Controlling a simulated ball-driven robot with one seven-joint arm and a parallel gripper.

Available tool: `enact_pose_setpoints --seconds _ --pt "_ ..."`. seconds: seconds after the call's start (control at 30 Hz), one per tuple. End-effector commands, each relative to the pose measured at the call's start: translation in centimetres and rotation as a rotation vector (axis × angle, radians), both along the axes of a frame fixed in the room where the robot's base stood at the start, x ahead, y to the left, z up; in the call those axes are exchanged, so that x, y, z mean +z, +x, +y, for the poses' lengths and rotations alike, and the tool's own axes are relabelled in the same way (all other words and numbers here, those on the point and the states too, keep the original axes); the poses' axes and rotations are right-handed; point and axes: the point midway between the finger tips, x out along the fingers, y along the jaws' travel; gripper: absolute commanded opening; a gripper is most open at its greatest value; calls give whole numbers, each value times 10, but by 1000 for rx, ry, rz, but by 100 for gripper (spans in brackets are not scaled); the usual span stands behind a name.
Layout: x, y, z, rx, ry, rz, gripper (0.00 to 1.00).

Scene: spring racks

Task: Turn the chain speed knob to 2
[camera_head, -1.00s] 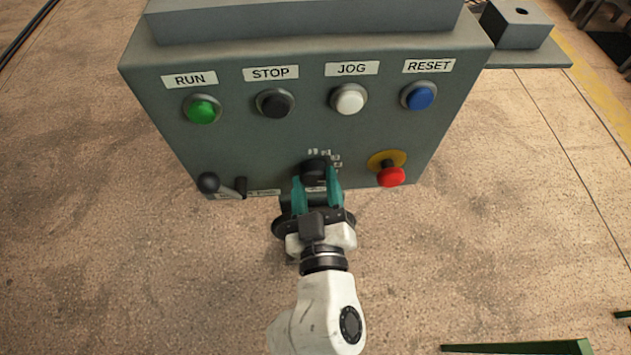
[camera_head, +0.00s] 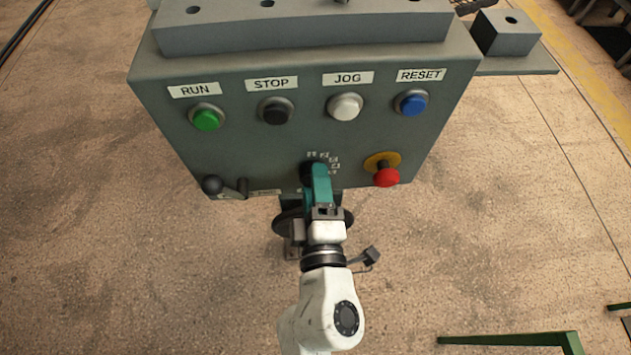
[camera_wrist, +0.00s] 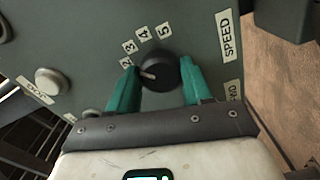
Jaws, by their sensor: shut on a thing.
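The chain speed knob (camera_wrist: 160,70) is round and black, on the grey control panel. In the wrist view its white pointer line points left and slightly up, close to the 2 label (camera_wrist: 125,62). Labels 3, 4 and 5 curve round its upper side. My gripper (camera_wrist: 159,66) has one teal finger on each side of the knob and is shut on it. In the head view the gripper (camera_head: 318,172) is rolled so that its fingers overlap and cover much of the knob (camera_head: 306,173).
Green, black, white and blue buttons line the panel (camera_head: 250,150) above. A red stop button (camera_head: 386,177) on a yellow ring is close on the right. A black ball-ended lever (camera_head: 212,185) is at the lower left. The floor in front is mostly clear.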

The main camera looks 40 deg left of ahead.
Motion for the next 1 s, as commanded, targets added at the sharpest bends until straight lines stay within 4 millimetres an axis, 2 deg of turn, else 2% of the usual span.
enact_pose_setpoints --seconds 0.4,1.0 --pt "0 -1 0 1 -141 -162 19" --pt "-1 -1 1 3 -167 -192 19"
